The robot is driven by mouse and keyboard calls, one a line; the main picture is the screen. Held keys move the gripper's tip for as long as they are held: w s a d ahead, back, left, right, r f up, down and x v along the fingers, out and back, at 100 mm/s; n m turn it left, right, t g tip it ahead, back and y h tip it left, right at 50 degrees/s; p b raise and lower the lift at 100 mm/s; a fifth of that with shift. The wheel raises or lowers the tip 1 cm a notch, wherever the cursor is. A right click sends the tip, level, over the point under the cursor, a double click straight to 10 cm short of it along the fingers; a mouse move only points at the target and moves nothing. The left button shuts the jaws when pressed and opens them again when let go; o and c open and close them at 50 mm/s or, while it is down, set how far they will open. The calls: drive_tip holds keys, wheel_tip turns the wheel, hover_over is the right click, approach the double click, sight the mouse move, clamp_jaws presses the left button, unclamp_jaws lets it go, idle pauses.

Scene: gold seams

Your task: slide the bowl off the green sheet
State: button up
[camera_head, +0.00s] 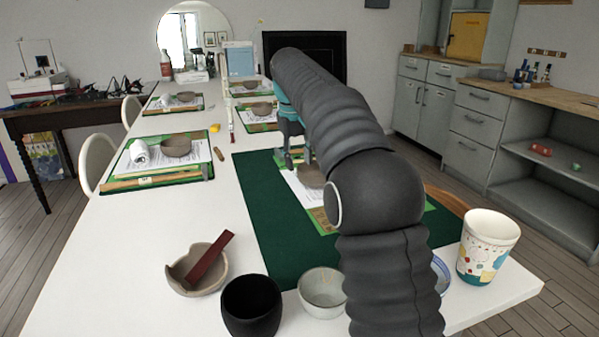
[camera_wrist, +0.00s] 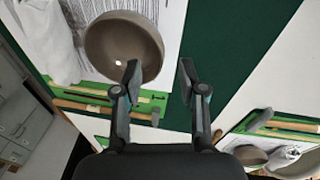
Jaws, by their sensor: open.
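The brown-grey bowl (camera_wrist: 122,48) rests on a white printed paper (camera_wrist: 168,40) on a bright green-edged board, which lies over the dark green sheet (camera_wrist: 235,40). In the head view the bowl (camera_head: 311,176) is partly hidden by my arm, and the dark green sheet (camera_head: 257,200) spreads across the table. My gripper (camera_wrist: 160,74) is open and empty, its fingers apart. In the wrist view the left fingertip overlaps the bowl's lower right rim; I cannot tell if they touch. In the head view my gripper (camera_head: 297,158) is over the board beside the bowl.
A cracked bowl with a red-brown stick (camera_head: 198,268), a black cup (camera_head: 251,305), a pale cup (camera_head: 322,291) and a patterned tumbler (camera_head: 487,247) stand near the front. Another set with a bowl (camera_head: 176,146) lies left. White table is bare at the left front.

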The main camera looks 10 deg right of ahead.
sight(300, 171)
drive_tip(key=shift+w+d+f, duration=0.1)
drive_tip(key=shift+w+f, duration=0.05)
drive_tip(key=shift+f, duration=0.95)
drive_tip(key=shift+w+d+f, duration=0.1)
drive_tip(key=shift+w+f, duration=0.05)
drive_tip(key=shift+f, duration=0.9)
clamp_jaws()
